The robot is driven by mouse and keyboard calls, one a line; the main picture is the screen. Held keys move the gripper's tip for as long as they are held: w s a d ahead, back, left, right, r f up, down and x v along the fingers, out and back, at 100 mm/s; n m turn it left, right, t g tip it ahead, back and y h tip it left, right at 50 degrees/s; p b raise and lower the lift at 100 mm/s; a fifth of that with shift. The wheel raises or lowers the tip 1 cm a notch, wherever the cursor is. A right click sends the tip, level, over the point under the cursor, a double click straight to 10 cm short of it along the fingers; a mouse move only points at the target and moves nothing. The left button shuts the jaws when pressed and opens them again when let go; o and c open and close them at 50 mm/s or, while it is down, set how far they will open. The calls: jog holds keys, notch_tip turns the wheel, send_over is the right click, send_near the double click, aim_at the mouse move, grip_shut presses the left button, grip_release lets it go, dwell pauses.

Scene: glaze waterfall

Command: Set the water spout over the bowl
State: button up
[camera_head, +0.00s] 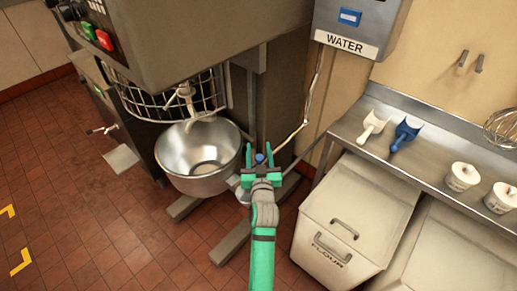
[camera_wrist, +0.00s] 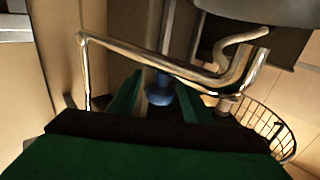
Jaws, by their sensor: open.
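The steel mixing bowl (camera_head: 198,158) sits under the mixer's wire guard and hook. The thin metal water spout pipe (camera_head: 305,112) comes down from the water box (camera_head: 362,20) and bends left toward my gripper (camera_head: 260,160), right of the bowl. In the wrist view the pipe (camera_wrist: 150,59) crosses in front of my gripper (camera_wrist: 157,95). A blue knob (camera_wrist: 159,88) lies between my spread fingers, and I cannot tell if either touches it. My gripper is open. The spout's outlet is hard to make out; it appears to the right of the bowl rather than over it.
The mixer body (camera_head: 190,45) stands behind the bowl, with its feet on the tiled floor. A flour bin (camera_head: 345,225) and a steel counter (camera_head: 440,150) with scoops and tubs are on the right. The floor at left is clear.

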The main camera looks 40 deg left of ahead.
jog(key=shift+w+a, duration=0.3)
jog(key=shift+w, duration=0.05)
grip_shut()
jog(key=shift+w, duration=0.1)
